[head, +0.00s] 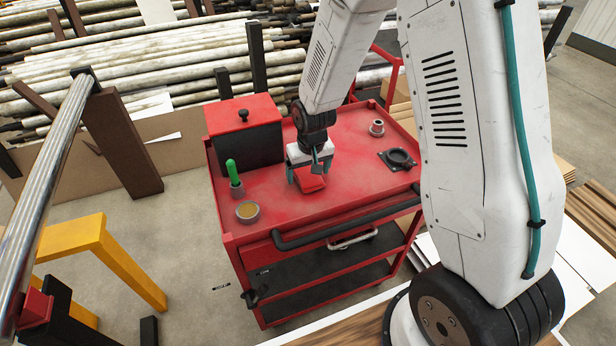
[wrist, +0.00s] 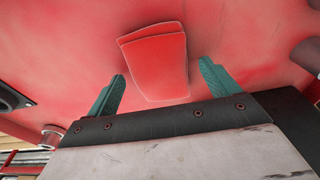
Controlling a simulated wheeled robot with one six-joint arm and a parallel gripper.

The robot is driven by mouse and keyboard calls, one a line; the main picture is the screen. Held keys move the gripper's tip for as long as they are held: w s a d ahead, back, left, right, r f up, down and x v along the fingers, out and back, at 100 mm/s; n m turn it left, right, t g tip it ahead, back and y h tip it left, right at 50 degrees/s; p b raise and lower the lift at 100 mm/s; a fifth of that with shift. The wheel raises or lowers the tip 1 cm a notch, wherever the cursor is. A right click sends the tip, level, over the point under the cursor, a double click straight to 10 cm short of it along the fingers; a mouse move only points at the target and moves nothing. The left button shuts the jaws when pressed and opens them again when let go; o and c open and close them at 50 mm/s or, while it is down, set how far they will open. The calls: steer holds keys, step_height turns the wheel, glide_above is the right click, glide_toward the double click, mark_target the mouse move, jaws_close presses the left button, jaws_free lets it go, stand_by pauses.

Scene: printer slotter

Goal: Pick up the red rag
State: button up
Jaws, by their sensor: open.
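The red rag (wrist: 156,66) is a folded red piece lying on the red top of the cart (head: 345,195). In the head view the rag (head: 311,183) shows just under and in front of my gripper (head: 307,180), which partly hides it. In the wrist view my gripper (wrist: 160,84) is open, with one teal finger on each side of the rag's near end. There is a gap between the rag and each finger, and nothing is held. The exact height of the fingertips above the cart top cannot be told.
On the cart stand a red and black box (head: 246,135), a green-handled tool (head: 234,172), a round tin (head: 248,211), a black flanged part (head: 398,158) and a small metal cylinder (head: 377,127). A black handle (head: 345,222) runs along the cart's front edge.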

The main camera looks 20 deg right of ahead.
steer(key=c, duration=1.2)
steer(key=shift+o, duration=0.2)
steer(key=shift+r, duration=0.1)
